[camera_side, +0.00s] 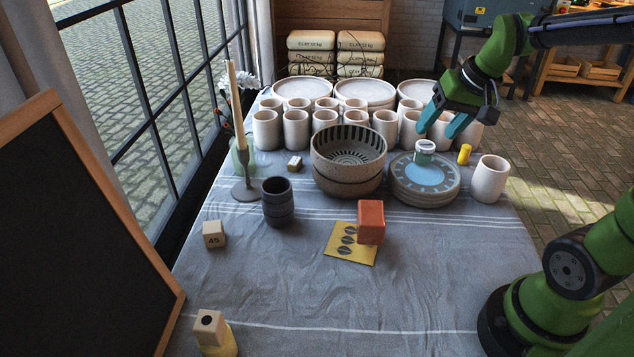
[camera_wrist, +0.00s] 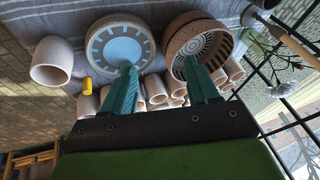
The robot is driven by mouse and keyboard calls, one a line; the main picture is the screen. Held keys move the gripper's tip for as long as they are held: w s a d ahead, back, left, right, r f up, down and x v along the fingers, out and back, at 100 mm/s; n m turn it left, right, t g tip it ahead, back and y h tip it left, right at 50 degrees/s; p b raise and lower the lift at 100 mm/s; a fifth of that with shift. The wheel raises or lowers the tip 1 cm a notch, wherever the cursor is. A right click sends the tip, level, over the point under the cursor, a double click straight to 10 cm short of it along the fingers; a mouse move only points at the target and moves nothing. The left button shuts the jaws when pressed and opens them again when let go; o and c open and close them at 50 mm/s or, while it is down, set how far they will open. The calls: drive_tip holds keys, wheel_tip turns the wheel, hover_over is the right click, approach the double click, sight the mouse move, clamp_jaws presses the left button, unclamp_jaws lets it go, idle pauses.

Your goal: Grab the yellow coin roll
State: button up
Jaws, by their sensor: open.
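The yellow coin roll (camera_side: 464,154) stands upright on the cloth at the right, between the blue-painted plate stack (camera_side: 425,178) and a lone white cup (camera_side: 490,179). In the wrist view the yellow roll (camera_wrist: 87,85) shows left of my fingers, near the plate. My gripper (camera_side: 440,127) is open and empty. It hangs above the plate stack and the cups, up and to the left of the roll in the side view. In the wrist view its two teal fingers (camera_wrist: 162,82) are spread apart with nothing between them but the scene beyond.
Rows of white cups (camera_side: 296,129) stand close behind. Stacked bowls (camera_side: 348,160), a dark cup (camera_side: 278,201), a candle holder (camera_side: 244,180) and an orange block (camera_side: 371,222) lie left. The front cloth is mostly clear.

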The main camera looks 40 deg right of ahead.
drive_tip(key=w+d+f+n+g, duration=0.1)
drive_tip(key=w+d+f, duration=0.1)
drive_tip(key=d, duration=0.6)
drive_tip(key=w+d+f+g, duration=0.1)
drive_tip(key=w+d, duration=0.1)
drive_tip(key=d, duration=0.5)
drive_tip(key=n+g, duration=0.1)
drive_tip(key=n, duration=0.6)
approach(467, 146)
drive_tip(key=f, duration=0.2)
drive_tip(key=w+f, duration=0.1)
drive_tip(key=f, duration=0.3)
drive_tip(key=shift+w+d+f, duration=0.1)
drive_tip(key=shift+w+f, duration=0.25)
drive_tip(key=shift+f, duration=0.05)
drive_tip(key=shift+w+f, duration=0.15)
drive_tip(key=shift+f, duration=2.65)
clamp_jaws()
